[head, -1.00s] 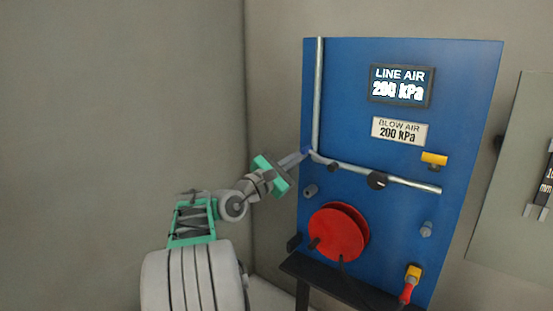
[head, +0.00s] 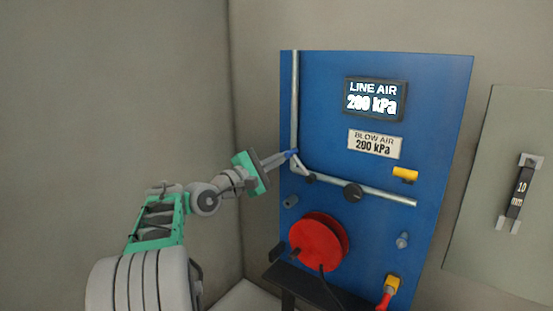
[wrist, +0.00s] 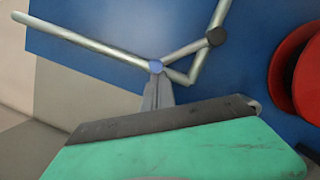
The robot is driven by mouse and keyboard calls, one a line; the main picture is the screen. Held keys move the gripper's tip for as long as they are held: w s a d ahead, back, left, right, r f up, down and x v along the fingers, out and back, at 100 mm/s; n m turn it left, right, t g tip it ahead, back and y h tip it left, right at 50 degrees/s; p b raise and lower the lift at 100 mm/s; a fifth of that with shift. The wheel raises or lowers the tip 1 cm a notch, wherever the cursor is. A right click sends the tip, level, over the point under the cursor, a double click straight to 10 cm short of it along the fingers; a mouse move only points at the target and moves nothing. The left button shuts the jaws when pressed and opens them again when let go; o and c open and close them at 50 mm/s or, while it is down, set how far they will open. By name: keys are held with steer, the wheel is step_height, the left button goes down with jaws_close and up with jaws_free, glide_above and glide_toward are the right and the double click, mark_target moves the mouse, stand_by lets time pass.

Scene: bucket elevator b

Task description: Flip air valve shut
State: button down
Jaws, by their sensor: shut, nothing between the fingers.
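The air valve's lever (head: 299,164) is a pale bar with a blue tip. It runs up and left from a dark round hub (head: 310,178) on the grey pipe and crosses in front of the pipe's corner. The wrist view shows the blue tip (wrist: 155,66), the lever (wrist: 187,52) and the hub (wrist: 215,37). My gripper (head: 285,157) is shut with nothing between its fingers. Its fingertips (wrist: 157,84) are at the blue tip, on its left side in the head view. I cannot tell whether they touch it.
The blue panel (head: 425,95) carries a display (head: 375,99) reading LINE AIR 200 kPa and a BLOW AIR 200 kPa plate (head: 375,145). A red reel (head: 318,243) and a black ledge (head: 305,285) sit below the pipe. A yellow handle (head: 405,174) is at the right.

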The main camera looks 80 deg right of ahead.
steer(key=shift+w, duration=0.1)
steer(key=w+a+f+b, duration=0.1)
steer(key=w+a+f, duration=0.2)
steer(key=w+a, duration=0.3)
steer(key=w, duration=0.3)
steer(key=shift+f, duration=0.35)
steer(key=shift+a, duration=0.1)
